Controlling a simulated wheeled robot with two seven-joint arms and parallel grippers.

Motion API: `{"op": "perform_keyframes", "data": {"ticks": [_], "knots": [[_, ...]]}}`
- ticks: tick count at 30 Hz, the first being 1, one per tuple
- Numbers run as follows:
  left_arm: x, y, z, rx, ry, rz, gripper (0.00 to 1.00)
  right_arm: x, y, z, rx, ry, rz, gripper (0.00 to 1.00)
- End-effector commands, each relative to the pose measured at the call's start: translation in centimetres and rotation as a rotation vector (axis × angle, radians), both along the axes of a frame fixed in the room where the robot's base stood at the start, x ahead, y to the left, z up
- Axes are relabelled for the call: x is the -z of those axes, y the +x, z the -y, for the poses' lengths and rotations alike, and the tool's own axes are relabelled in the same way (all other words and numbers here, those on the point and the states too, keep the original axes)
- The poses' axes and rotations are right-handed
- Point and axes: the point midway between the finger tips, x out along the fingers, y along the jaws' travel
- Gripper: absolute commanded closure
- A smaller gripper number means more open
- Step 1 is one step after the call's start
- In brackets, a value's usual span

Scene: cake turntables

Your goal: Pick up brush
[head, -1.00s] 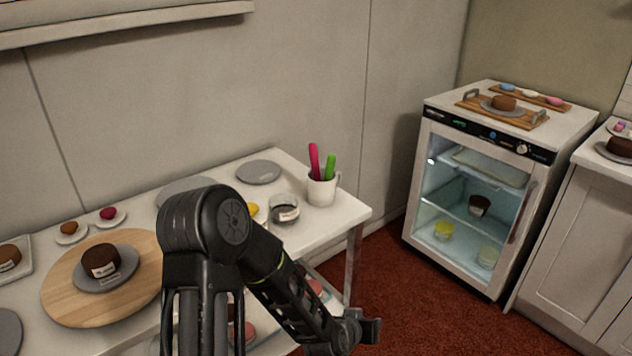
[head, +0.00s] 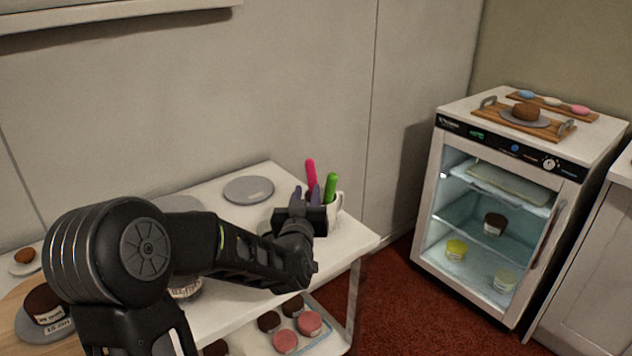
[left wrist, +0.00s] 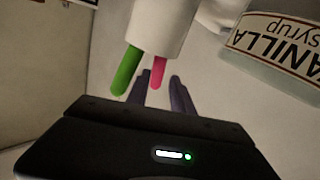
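A pink handle (head: 311,173) and a green handle (head: 330,186) stand up out of a white mug (head: 337,212) at the table's right end. Which of them is the brush I cannot tell; their lower ends are hidden inside the mug. My left gripper (head: 306,192) is just in front of the mug and hides part of it. In the left wrist view its two fingers (left wrist: 161,82) are apart with a gap between them. The pink handle's end (left wrist: 157,82) shows in line with that gap, and the green handle (left wrist: 125,72) lies left of the fingers. My right gripper is not in view.
A jar labelled vanilla syrup (left wrist: 275,50) is close by in the left wrist view. A grey turntable disc (head: 248,189) lies behind the gripper. Small cakes (head: 298,325) sit on a lower shelf. A glass-door fridge (head: 500,225) stands right, across open floor.

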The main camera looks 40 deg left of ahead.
Motion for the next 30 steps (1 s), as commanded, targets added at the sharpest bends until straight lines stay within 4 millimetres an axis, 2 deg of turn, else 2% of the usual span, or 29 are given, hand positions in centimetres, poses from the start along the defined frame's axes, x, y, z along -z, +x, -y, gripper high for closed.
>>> {"op": "perform_keyframes", "data": {"ticks": [8,17,26,30], "knots": [[0.1,0.0,0.0,0.001,-0.001,-0.002,0.72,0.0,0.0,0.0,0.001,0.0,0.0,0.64],[0.2,2.2,-1.1,0.002,-0.002,-0.003,0.72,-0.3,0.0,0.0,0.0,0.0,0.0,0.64],[0.1,2.4,-1.2,0.001,-0.001,-0.002,0.72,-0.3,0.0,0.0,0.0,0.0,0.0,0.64],[0.2,3.2,-1.6,0.001,-0.003,-0.003,0.72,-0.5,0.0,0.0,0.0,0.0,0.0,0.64]]}}
